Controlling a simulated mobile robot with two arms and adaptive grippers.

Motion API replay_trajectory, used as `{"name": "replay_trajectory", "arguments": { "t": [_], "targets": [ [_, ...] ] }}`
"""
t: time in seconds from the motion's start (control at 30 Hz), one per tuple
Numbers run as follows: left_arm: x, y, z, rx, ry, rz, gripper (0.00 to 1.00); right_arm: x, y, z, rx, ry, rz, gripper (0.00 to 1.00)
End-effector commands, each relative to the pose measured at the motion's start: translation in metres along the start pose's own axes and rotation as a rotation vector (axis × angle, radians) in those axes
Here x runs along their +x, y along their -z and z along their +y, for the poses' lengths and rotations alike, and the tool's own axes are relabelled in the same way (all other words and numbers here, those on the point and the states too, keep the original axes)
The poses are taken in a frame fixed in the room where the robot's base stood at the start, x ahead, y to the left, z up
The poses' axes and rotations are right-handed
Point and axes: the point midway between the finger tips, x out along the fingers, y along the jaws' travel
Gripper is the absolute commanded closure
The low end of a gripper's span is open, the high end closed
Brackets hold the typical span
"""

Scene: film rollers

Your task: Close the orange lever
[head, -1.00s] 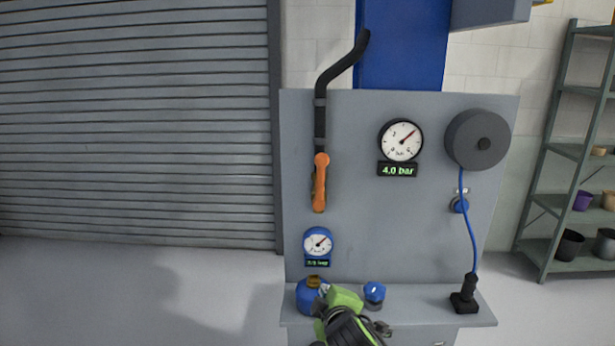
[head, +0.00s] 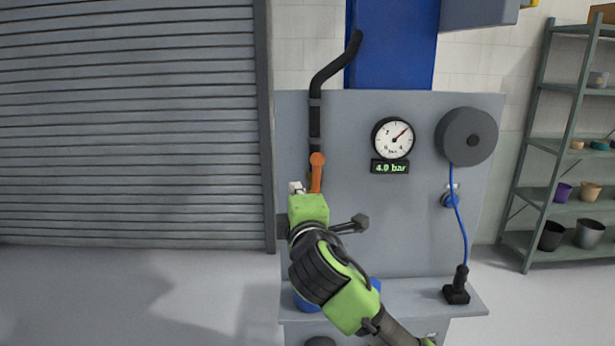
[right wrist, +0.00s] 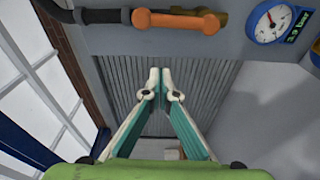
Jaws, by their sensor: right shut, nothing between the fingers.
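The orange lever (head: 316,170) is on the dark pipe (head: 315,125) at the left of the grey panel. It points straight down, in line with the pipe; my gripper hides its lower end. My right gripper (head: 297,187) is in front of the panel, its fingertips just left of the lever's lower part. In the right wrist view the gripper's fingertips (right wrist: 160,80) are together and empty, and the lever (right wrist: 178,20) lies beyond them near the top edge, apart from them. My left gripper is not in view.
A large gauge (head: 393,139) and a grey reel (head: 467,137) with a blue cable are further right on the panel. A black tool (head: 457,287) stands on the ledge. The shutter (head: 130,120) side is clear.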

Motion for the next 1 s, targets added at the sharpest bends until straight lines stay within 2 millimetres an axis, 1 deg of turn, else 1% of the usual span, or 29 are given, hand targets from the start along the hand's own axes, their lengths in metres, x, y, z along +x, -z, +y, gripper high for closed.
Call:
{"name": "replay_trajectory", "arguments": {
  "t": [0.17, 0.5, 0.77, 0.83, 1.0],
  "targets": [
    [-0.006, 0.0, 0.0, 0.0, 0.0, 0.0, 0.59, 0.016, 0.0, 0.002, -0.001, 0.001, -0.002, 1.0],
    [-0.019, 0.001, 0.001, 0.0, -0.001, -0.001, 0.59, 0.066, 0.0, 0.002, -0.001, 0.001, -0.002, 1.0],
    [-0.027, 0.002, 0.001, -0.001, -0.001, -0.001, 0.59, 0.099, 0.0, 0.002, 0.0, 0.001, -0.001, 1.0],
    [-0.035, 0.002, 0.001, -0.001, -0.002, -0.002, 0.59, 0.096, -0.012, 0.003, -0.001, 0.001, -0.004, 1.0],
    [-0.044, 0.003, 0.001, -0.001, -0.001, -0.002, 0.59, 0.088, -0.03, 0.002, -0.001, 0.001, -0.001, 1.0]
  ]
}}
